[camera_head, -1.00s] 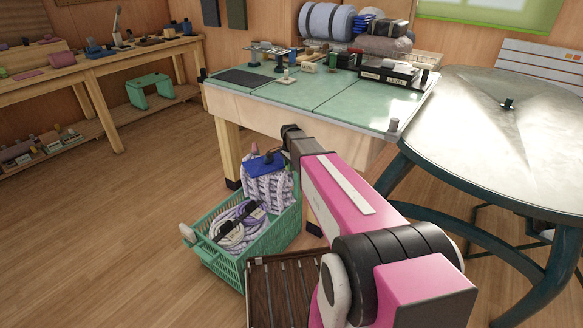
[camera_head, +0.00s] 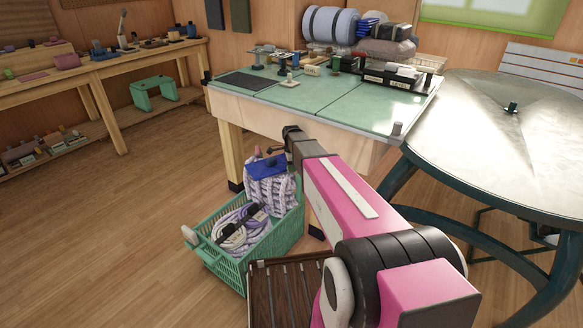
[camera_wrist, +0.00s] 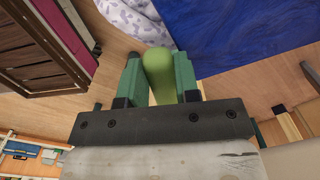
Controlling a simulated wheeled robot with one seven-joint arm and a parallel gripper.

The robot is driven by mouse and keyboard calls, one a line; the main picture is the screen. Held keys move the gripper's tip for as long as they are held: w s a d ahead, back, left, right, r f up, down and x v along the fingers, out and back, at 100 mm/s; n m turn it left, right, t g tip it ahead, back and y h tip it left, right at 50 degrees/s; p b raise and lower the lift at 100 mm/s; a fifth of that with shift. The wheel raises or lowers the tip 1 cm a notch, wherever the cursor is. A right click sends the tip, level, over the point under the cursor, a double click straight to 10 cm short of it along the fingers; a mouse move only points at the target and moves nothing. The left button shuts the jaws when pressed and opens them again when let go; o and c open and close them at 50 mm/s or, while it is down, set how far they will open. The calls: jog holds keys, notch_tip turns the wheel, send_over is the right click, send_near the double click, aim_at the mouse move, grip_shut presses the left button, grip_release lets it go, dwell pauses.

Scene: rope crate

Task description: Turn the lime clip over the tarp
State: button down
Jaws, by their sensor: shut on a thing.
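The lime clip (camera_wrist: 158,72) shows in the wrist view as a rounded green piece between my two green fingers. My gripper (camera_wrist: 158,66) is shut on it. The blue tarp (camera_wrist: 235,35) fills the upper right of the wrist view, just beyond my fingers. I cannot tell whether the clip touches it. In the head view the tarp (camera_head: 265,167) lies folded on top of a pile of pale rope (camera_head: 272,192) at the far end of a green crate (camera_head: 205,250). My fingers and the clip cannot be made out there.
A coiled purple and white rope (camera_head: 243,232) with a dark band lies in the crate's near end. A dark slatted wooden crate (camera_head: 287,290) stands in front of it. The green-topped workbench (camera_head: 340,100) and a round metal table (camera_head: 500,140) stand close. Floor at left is clear.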

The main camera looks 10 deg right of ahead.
jog(key=c, duration=0.8)
grip_release()
jog(key=shift+c, duration=0.2)
jog(key=shift+r, duration=0.1)
notch_tip(320, 180, up, 11)
jog(key=shift+f, duration=0.2)
jog(key=s+d+f+n, duration=0.1)
jog(key=s+f+n, duration=0.2)
jog(key=s+n, duration=0.6)
jog(key=s+d+f+n, duration=0.1)
jog(key=s+n, duration=0.7)
jog(key=s, duration=1.2)
jog(key=shift+f+n, duration=0.4)
jog(key=shift+f, duration=0.5)
